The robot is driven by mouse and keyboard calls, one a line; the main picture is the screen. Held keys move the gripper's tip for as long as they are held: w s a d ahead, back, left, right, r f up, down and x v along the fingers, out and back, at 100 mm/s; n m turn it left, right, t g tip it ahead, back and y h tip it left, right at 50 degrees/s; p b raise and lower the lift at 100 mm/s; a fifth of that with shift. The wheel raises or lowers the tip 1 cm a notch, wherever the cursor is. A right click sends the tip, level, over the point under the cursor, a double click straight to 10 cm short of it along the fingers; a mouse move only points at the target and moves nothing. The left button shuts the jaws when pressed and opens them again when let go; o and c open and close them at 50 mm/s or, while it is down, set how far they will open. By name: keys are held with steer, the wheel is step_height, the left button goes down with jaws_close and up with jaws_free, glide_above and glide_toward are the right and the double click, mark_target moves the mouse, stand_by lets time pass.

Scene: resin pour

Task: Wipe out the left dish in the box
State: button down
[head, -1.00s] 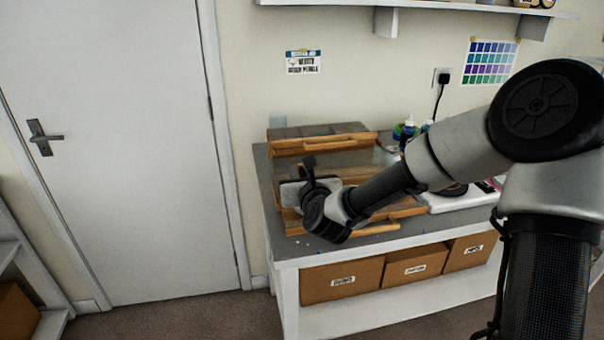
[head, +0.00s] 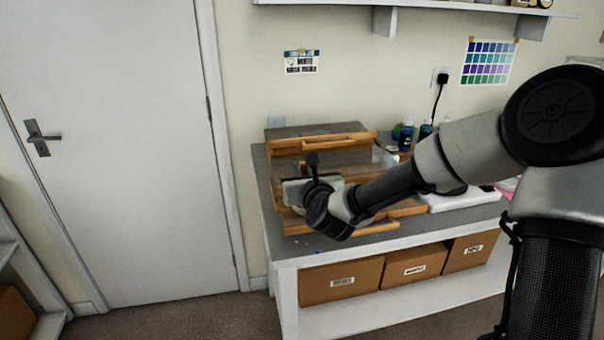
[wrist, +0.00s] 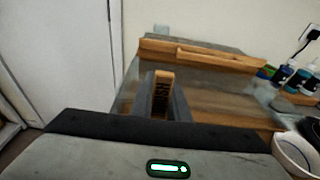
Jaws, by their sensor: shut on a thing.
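A wooden-framed box (head: 385,227) with clear panels stands on the left part of the bench. Its upper wooden bar also shows in the wrist view (wrist: 215,56). My gripper (head: 311,163) is over the box's left front part, pointing away from me. In the wrist view my gripper (wrist: 163,100) is shut on a small wooden piece (wrist: 163,84) with dark marks on its face. What hangs below this piece is hidden. I cannot make out the left dish or any cloth; my arm and the box frame cover much of the inside.
Several dark bottles (head: 406,136) stand behind the box to the right. A white tub (wrist: 297,152) is at the lower right of the wrist view. A white slab (head: 460,200) lies right of the box. A door (head: 110,150) is left of the bench; cardboard boxes (head: 340,281) sit below.

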steer(key=shift+s, duration=0.35)
step_height(320, 180, up, 7)
steer(key=p, duration=0.5)
steer(key=shift+w, duration=0.15)
stand_by(0.5)
